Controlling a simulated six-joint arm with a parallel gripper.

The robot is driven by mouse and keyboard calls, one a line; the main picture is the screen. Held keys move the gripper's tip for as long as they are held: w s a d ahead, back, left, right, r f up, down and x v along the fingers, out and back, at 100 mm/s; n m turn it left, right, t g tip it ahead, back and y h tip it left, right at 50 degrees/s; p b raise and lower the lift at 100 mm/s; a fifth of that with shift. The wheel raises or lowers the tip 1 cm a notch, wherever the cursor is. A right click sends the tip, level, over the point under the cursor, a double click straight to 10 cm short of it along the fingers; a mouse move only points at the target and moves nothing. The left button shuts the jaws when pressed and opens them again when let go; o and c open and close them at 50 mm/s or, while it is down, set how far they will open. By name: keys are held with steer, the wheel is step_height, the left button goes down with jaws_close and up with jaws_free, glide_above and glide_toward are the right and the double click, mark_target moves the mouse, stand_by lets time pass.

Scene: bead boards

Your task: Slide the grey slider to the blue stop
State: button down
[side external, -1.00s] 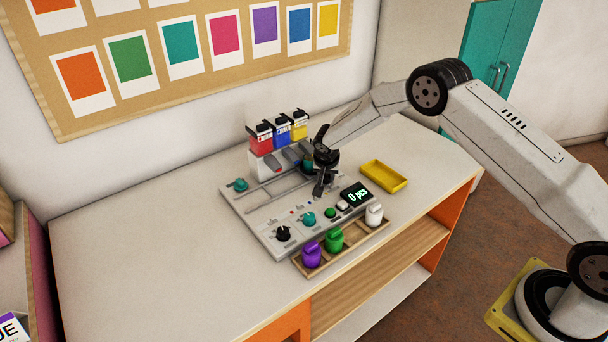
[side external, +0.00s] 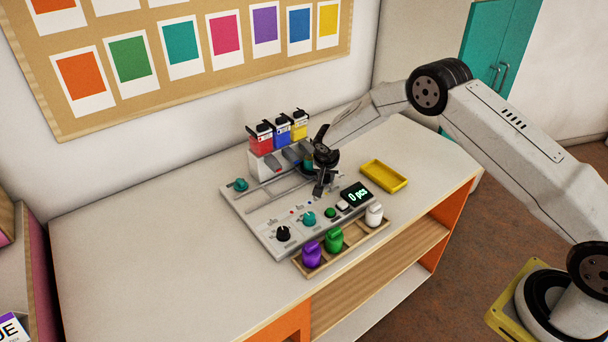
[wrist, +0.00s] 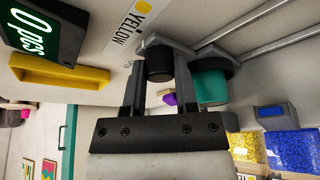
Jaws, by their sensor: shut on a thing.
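The grey slider shows in the wrist view as a dark round knob (wrist: 160,64) on a grey carriage, between my fingers. It sits beside the printed YELLOW label (wrist: 128,32) and its yellow dot. My gripper (wrist: 159,72) is shut on this knob. In the side view my gripper (side external: 320,188) reaches down onto the right part of the grey board (side external: 262,238) and hides the slider. A small blue dot (side external: 309,203), which looks like the blue stop, lies on the board just left of my gripper. A red dot (side external: 292,212) lies further left.
A teal knob (wrist: 211,88) stands close beside my fingers. Red, blue and yellow bead dispensers (side external: 279,132) rise behind. A counter display (side external: 356,195), a yellow tray (side external: 385,176) and a wooden rack (side external: 350,242) with purple, green and white pieces stand nearby. The table's left side is clear.

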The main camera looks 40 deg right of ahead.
mark_target(310, 190)
steer(key=a, duration=0.6)
stand_by(0.3)
steer(key=shift+c, duration=1.8)
jaws_free()
steer(key=v, duration=0.7)
steer(key=shift+r, duration=0.35)
steer(key=shift+s+a, duration=0.15)
steer(key=shift+s, duration=0.05)
